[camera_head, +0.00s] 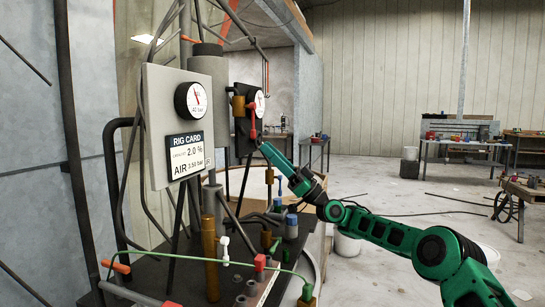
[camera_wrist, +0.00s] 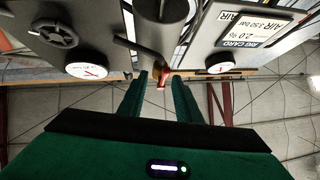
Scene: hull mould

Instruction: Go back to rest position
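My green arm reaches in from the lower right in the head view. My gripper (camera_head: 264,148) is at the rig, just below and beside a red valve handle (camera_head: 252,118) by the right-hand gauge. In the wrist view my gripper (camera_wrist: 161,76) shows two green fingers spread apart. The red handle (camera_wrist: 162,83) appears in line with the gap, near the fingertips. I cannot tell whether it touches a finger. Nothing is seen held.
The panel with the rig card (camera_head: 182,155) and a gauge (camera_head: 194,100) stands left of my gripper. A white bucket (camera_head: 347,247) stands behind my arm. Open floor lies to the right.

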